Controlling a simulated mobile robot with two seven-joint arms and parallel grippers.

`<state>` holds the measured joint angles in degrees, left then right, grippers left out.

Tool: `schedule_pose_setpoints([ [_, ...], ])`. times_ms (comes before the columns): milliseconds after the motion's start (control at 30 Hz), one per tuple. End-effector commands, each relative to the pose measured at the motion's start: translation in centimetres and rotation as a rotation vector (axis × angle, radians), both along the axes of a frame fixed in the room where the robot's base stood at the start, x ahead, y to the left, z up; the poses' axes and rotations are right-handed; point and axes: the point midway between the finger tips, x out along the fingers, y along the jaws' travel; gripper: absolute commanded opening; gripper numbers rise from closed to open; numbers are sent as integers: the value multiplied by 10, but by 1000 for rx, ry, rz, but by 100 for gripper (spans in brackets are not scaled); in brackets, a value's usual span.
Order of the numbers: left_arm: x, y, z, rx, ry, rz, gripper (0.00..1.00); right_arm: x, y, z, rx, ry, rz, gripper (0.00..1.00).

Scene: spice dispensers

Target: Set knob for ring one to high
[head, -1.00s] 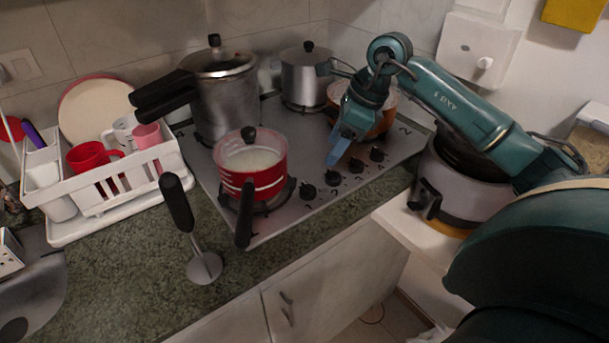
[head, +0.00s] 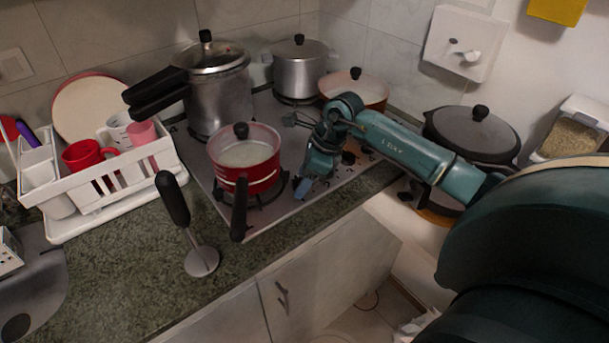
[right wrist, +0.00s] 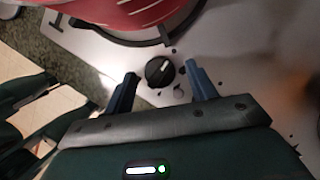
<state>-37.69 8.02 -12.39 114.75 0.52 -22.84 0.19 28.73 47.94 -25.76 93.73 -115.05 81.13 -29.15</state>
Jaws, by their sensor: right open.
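The cooktop (head: 272,213) is a grey metal plate with black knobs along its front right part. My right gripper (head: 303,188) is low over this knob area, just right of the red pot, and hides most knobs in the head view; one knob (head: 348,158) shows behind it. In the right wrist view, a round black knob (right wrist: 160,71) with a pale pointer mark lies between and just beyond the fingertips of my right gripper (right wrist: 161,76). The gripper is open and empty; I see no clear contact with the knob. My left gripper is not in view.
A red pot (head: 258,177) stands on the front left burner, its black handle (head: 239,208) pointing forward. A pressure cooker (head: 220,100), a steel pot (head: 299,76) and an orange pan (head: 370,91) stand behind. A dark-lidded pot (head: 470,128) is at right.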

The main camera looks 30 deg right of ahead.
Motion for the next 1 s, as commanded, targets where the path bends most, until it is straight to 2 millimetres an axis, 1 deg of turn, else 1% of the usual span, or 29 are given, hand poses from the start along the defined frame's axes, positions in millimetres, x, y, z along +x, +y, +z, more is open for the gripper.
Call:
schedule_pose_setpoints([
  [67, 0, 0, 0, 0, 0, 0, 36, 0, 0, 0, 0, 0, 0, 57],
  [600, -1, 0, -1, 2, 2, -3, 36, 0, 0, 1, 0, 0, -1, 13],
  [833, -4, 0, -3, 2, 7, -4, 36, 0, 0, 0, -1, -1, -20, 12],
  [1000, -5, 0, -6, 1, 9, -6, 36, -1, 0, 0, -1, -1, -86, 12],
])
